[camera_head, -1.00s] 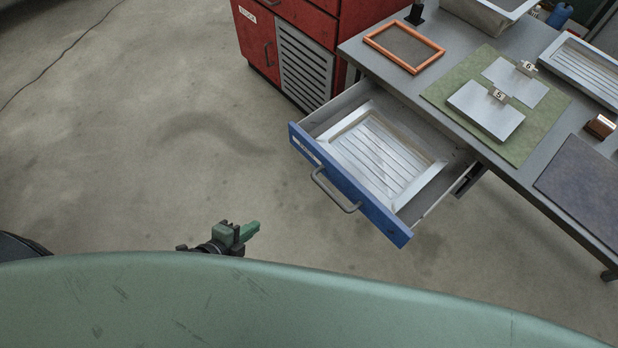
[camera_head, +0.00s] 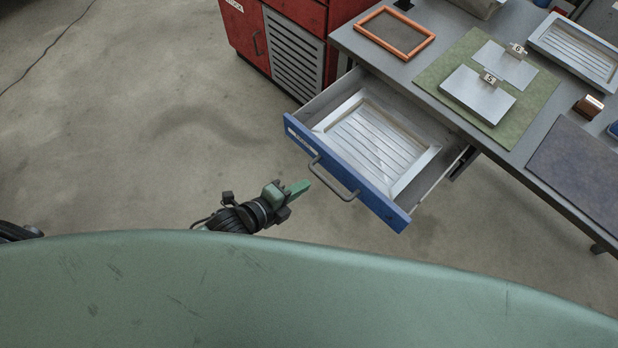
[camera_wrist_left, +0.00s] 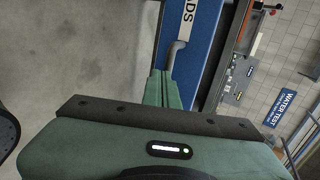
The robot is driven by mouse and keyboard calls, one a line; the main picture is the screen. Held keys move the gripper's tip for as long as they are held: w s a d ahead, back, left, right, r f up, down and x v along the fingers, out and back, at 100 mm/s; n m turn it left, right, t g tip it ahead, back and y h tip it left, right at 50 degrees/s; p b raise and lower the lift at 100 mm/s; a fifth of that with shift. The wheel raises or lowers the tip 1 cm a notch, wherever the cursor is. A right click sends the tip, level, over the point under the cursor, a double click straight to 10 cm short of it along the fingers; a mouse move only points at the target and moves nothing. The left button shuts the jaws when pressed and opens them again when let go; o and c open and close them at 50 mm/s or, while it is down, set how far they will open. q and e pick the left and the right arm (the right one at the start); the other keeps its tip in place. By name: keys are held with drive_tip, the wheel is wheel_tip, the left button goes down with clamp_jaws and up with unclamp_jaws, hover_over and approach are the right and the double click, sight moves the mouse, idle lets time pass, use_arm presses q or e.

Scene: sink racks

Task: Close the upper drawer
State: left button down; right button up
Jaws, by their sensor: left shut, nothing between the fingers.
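The upper drawer (camera_head: 350,178) stands pulled out from under the grey workbench, with a blue front and a dark bar handle (camera_head: 333,179). A white ribbed tray (camera_head: 378,147) lies inside it. My left gripper (camera_head: 303,187) is shut and empty, just in front of the drawer front and left of the handle, apparently apart from it. In the left wrist view the shut green fingers (camera_wrist_left: 161,88) point toward the blue drawer front (camera_wrist_left: 192,50), with the handle (camera_wrist_left: 176,52) right by their tips. Whether they touch is unclear. My right gripper is not in view.
The workbench (camera_head: 440,55) carries an orange frame (camera_head: 394,33), a green mat (camera_head: 507,110) with two plates, another ribbed tray (camera_head: 574,50) and a dark mat (camera_head: 582,178). A red cabinet (camera_head: 301,18) stands behind at left. The floor left of the drawer is clear.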

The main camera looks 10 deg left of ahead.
use_arm(q)
drive_tip(key=w+d, duration=0.1)
drive_tip(key=w, duration=0.1)
drive_tip(key=shift+w+d+f, duration=0.3)
drive_tip(key=shift+d, duration=0.1)
drive_tip(key=shift+w, duration=0.1)
drive_tip(key=b, duration=0.7)
approach(389, 112)
drive_tip(key=f, duration=0.1)
drive_tip(key=s+f, duration=0.1)
drive_tip(key=a+f, duration=0.1)
drive_tip(key=shift+s+f, duration=0.2)
drive_tip(key=shift+f, duration=0.1)
drive_tip(key=w+d+b, duration=0.1)
drive_tip(key=w, duration=0.1)
drive_tip(key=w+d+b, duration=0.1)
drive_tip(key=w+d, duration=0.1)
drive_tip(key=w+d+b, duration=0.1)
drive_tip(key=w, duration=0.1)
drive_tip(key=shift+w+d, duration=0.2)
drive_tip(key=shift+d, duration=0.1)
drive_tip(key=shift+w+r, duration=0.1)
drive_tip(key=shift+r, duration=0.1)
drive_tip(key=shift+d+r, duration=0.1)
drive_tip(key=shift+r, duration=0.05)
